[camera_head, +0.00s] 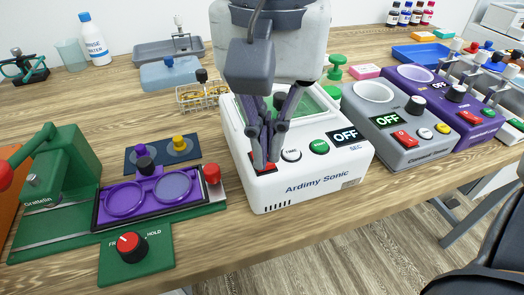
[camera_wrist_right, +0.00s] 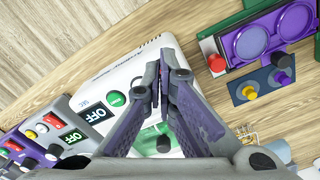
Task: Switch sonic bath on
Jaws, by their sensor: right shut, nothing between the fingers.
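The white sonic bath (camera_head: 310,195), labelled "Ardimy Sonic", stands in the middle of the bench. Its display (camera_head: 345,136) reads OFF. Its front panel has a red switch (camera_head: 260,169) at the left, a white knob (camera_head: 291,155) and a green button (camera_head: 319,147). My right gripper (camera_head: 265,165) is shut and empty, pointing down with its fingertips at the red switch and partly covering it. I cannot tell whether they touch. In the right wrist view the shut fingertips (camera_wrist_right: 165,76) lie over the bath (camera_wrist_right: 133,72), hiding part of its panel. My left gripper is not in view.
A grey device (camera_head: 395,145) with an OFF display stands right of the bath, and a purple one (camera_head: 440,100) beyond it. A green-and-purple device (camera_head: 150,200) with a red-topped knob (camera_head: 131,243) is at the left. A vial rack (camera_head: 200,95) stands behind.

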